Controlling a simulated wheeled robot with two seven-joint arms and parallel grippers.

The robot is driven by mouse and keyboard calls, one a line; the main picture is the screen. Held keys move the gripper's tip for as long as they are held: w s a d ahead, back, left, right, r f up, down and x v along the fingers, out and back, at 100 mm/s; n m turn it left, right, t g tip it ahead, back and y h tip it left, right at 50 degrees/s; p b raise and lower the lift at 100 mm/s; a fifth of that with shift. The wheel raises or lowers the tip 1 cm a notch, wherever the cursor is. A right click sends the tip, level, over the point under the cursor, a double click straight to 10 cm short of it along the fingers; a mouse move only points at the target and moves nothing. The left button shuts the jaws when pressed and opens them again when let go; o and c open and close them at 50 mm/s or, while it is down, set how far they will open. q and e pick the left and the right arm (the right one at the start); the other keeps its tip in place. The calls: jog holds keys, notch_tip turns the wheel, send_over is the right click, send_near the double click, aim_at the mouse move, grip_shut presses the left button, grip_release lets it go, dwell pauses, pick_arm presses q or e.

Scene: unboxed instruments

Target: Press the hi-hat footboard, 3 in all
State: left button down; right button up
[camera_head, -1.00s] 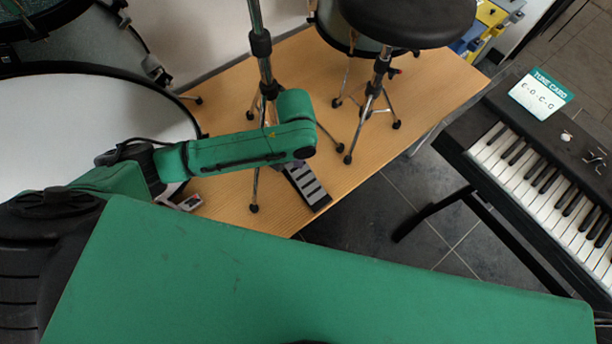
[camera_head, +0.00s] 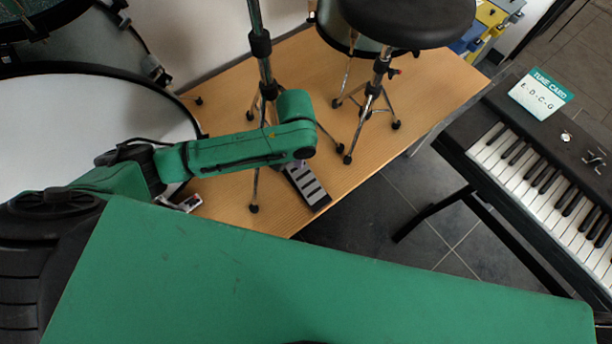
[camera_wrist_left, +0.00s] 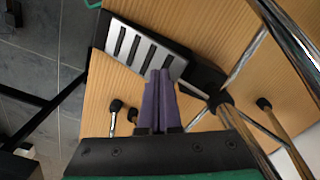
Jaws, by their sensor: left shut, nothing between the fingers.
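The hi-hat footboard (camera_head: 308,187) is a dark plate with pale stripes, at the foot of the hi-hat stand (camera_head: 265,75) on the wooden platform. In the left wrist view the footboard (camera_wrist_left: 138,45) lies at the top, just beyond the fingertips. My left gripper (camera_wrist_left: 160,73) has purple fingers, shut together and empty. Its tips overlap the near edge of the footboard; I cannot tell whether they touch it. In the head view my left wrist hides most of the gripper. My right gripper is not in view.
The bass drum (camera_head: 90,130) stands at the left. A black stool (camera_head: 410,22) stands behind the footboard. The wooden platform (camera_head: 220,215) ends just right of the footboard, above grey floor tiles. A keyboard (camera_head: 550,180) with a tune card (camera_head: 541,93) is at the right.

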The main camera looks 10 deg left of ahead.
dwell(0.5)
pick_arm(q)
jog(key=shift+s+f+b, duration=0.15)
jog(key=shift+f+b, duration=0.75)
jog(key=shift+f, duration=1)
notch_tip(320, 180, up, 4)
jog(key=p, duration=0.5)
jog(key=shift+p, duration=0.3)
jog(key=shift+f, duration=0.15)
